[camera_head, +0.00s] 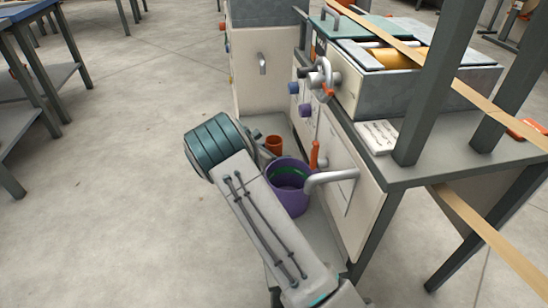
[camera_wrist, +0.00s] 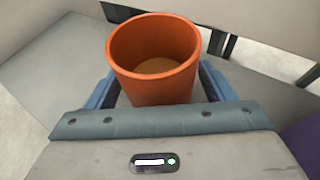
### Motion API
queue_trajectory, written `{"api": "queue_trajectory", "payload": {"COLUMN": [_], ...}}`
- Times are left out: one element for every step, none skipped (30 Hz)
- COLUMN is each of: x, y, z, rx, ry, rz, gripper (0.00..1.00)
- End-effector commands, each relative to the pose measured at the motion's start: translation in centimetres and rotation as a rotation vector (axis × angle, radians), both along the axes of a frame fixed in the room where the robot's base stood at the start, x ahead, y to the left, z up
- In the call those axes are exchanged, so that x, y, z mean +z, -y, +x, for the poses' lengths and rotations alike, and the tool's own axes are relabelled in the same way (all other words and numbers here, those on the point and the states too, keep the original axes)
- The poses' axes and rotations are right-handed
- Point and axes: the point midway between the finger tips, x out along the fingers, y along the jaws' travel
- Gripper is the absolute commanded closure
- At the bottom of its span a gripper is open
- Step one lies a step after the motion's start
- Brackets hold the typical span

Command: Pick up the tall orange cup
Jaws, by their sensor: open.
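The tall orange cup (camera_wrist: 154,88) stands upright and open-topped on a grey shelf in the wrist view. My gripper (camera_wrist: 155,88) is open, with one blue finger on each side of the cup. The cup's lower front is hidden behind the gripper body, and I cannot tell whether the fingers touch it. In the head view the cup (camera_head: 273,145) shows small beside the end of my arm, and the fingers are mostly hidden there.
A purple bucket (camera_head: 288,188) stands close in front of the cup on the low shelf (camera_head: 318,240). Open floor (camera_head: 110,180) lies left.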

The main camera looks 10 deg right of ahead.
Motion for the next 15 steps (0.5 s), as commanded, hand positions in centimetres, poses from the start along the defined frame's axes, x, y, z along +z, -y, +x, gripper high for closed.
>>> {"api": "queue_trajectory", "payload": {"x": [-0.09, -0.05, 0.00, 0.02, 0.01, 0.01, 0.01, 0.01, 0.01, 0.01, 0.00, 0.00, 0.00, 0.04, 0.03], "y": [0.10, 0.10, 0.07, 0.07, 0.05, 0.05, 0.06, 0.05, 0.05, 0.05, 0.04, 0.04, 0.04, 0.04, 0.03], "z": [0.12, 0.13, 0.13, 0.11, 0.11, 0.11, 0.10, 0.09, 0.09, 0.09, 0.08, 0.08, 0.08, 0.09, 0.09], "rx": [0.001, 0.002, 0.002, 0.002, 0.002, 0.002, 0.002, 0.002, 0.001, 0.001, 0.001, 0.001, 0.001, 0.002, 0.002], "ry": [0.000, 0.001, 0.001, 0.001, 0.001, 0.001, 0.001, 0.001, 0.000, 0.000, 0.000, 0.000, 0.000, 0.001, 0.001], "rz": [0.000, 0.000, 0.000, 0.000, 0.000, 0.000, 0.000, 0.000, 0.000, 0.000, 0.000, 0.000, 0.001, 0.000, 0.000], "gripper": [0.24, 0.24, 0.24, 0.24, 0.24, 0.24, 0.32, 0.41, 0.52, 0.60, 0.69, 0.77, 0.77, 0.77, 0.77]}}
